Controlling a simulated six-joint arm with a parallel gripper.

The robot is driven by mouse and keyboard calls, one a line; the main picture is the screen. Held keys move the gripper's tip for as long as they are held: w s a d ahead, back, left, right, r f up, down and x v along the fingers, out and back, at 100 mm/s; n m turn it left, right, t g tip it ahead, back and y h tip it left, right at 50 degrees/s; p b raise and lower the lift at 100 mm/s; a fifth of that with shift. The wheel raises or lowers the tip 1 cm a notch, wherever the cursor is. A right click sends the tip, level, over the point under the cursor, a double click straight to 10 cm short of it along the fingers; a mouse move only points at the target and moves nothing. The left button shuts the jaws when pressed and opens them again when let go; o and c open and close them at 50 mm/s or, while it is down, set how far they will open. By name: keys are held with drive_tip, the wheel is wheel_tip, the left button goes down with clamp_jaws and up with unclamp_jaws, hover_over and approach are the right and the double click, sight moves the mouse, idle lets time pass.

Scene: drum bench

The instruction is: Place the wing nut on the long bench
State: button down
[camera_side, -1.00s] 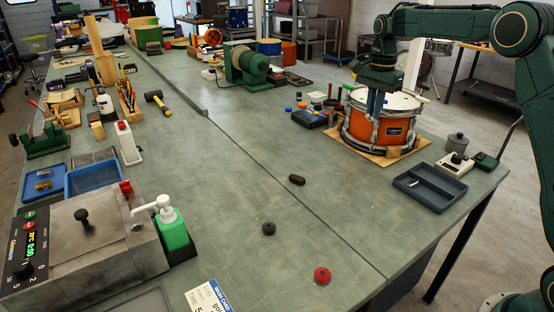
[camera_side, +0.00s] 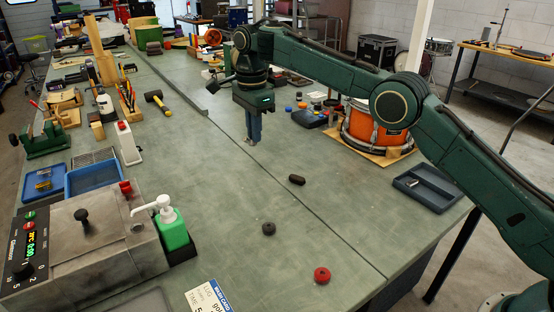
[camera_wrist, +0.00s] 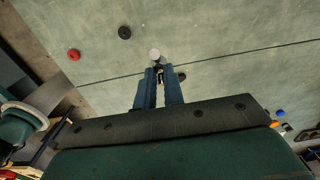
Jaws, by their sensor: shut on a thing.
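My gripper (camera_side: 252,140) points down over the middle of the long bench (camera_side: 225,185), near the seam. In the wrist view my gripper (camera_wrist: 159,72) has its two blue fingers closed on a small metallic wing nut (camera_wrist: 154,54). In the side view the wing nut is too small to make out clearly at the fingertips. I cannot tell whether it touches the bench top.
A brown oblong piece (camera_side: 297,180), a black disc (camera_side: 268,229) and a red disc (camera_side: 321,275) lie apart on the bench. An orange drum (camera_side: 375,132) stands at right, near a dark tray (camera_side: 430,188). A mallet (camera_side: 158,102) lies at left.

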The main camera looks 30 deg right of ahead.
drive_tip(key=shift+s+a, duration=0.1)
drive_tip(key=shift+a, duration=0.75)
drive_tip(key=shift+f, duration=0.1)
drive_tip(key=shift+f, duration=0.1)
wheel_tip(320, 180, down, 14)
drive_tip(key=shift+f, duration=0.1)
drive_tip(key=shift+f, duration=2.75)
drive_tip(key=shift+f, duration=0.2)
drive_tip(key=c, duration=1.5)
unclamp_jaws()
